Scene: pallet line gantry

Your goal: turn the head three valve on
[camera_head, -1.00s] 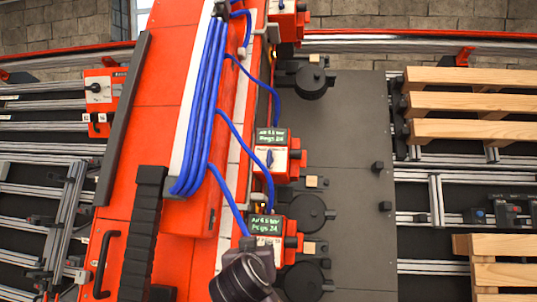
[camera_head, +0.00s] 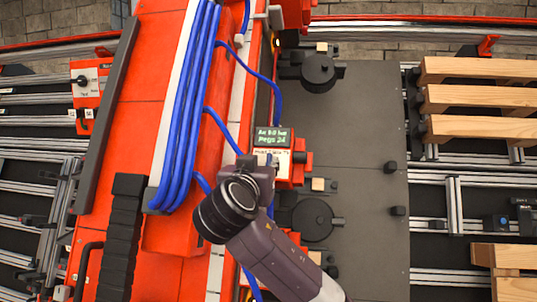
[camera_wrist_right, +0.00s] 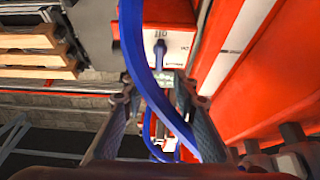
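The valve box (camera_head: 281,168) is red with a white front panel, below a dark green-lettered display (camera_head: 271,137). Its panel lettering is too small to read surely. In the right wrist view the white panel (camera_wrist_right: 175,45) carries a small blue lever (camera_wrist_right: 160,49), which stands upright in that picture. My right gripper (camera_head: 259,166) is at the lower left of this box in the head view and partly covers it. In the wrist view its two fingers (camera_wrist_right: 156,88) are apart, with the lever beyond them. I cannot see contact with the lever. My left gripper is not in view.
A blue hose (camera_wrist_right: 135,50) crosses between the camera and the panel, through the finger gap. Several blue hoses (camera_head: 190,100) run down the red gantry (camera_head: 120,130). Another red box (camera_head: 292,14) stands above. Dark round parts (camera_head: 312,219) sit on the grey plate (camera_head: 365,180). Wooden pallets (camera_head: 480,97) lie right.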

